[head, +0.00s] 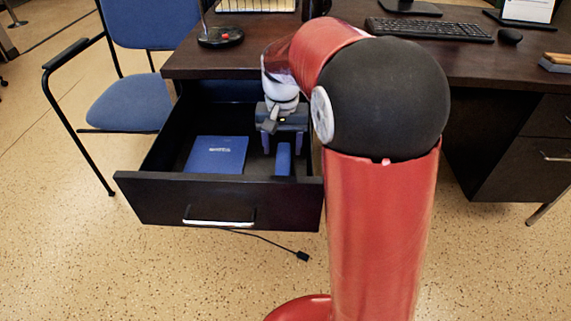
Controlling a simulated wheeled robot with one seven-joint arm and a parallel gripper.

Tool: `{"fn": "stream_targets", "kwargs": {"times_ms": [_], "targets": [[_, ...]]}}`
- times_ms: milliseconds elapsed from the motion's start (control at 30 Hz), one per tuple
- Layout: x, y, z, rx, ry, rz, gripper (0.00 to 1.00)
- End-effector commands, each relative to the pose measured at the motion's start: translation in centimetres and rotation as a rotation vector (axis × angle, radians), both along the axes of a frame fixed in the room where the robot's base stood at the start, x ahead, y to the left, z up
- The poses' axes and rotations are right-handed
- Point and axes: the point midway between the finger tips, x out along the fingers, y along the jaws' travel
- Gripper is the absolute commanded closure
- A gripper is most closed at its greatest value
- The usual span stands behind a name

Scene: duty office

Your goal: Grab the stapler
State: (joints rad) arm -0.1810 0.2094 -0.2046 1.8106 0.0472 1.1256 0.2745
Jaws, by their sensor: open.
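A blue stapler (283,160) lies in the right part of the open desk drawer (230,210), its long side running front to back. My gripper (281,148) is inside the drawer space, pointing down over the stapler. Its two fingers are apart, one on each side of the stapler's far part. I cannot tell whether they touch it. The far end of the stapler is partly hidden by my gripper.
A blue booklet (216,155) lies in the drawer, left of the stapler. The desk top (225,65) overhangs the drawer's back, close to my wrist. A blue chair (130,95) stands at left. A cable (265,240) lies on the floor before the drawer.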

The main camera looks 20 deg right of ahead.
Motion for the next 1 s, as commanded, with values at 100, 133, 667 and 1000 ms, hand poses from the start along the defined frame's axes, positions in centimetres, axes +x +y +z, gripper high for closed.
{"fn": "stream_targets", "kwargs": {"times_ms": [100,133,667,1000], "targets": [[-0.2,-0.4,-2.1,0.000,0.005,-0.001,0.42],[-0.2,-0.3,-2.5,-0.001,0.004,-0.001,0.42],[-0.1,-0.3,-3.7,-0.001,0.000,0.000,0.62],[-0.1,-0.3,-3.6,0.000,0.000,0.000,0.97]]}}
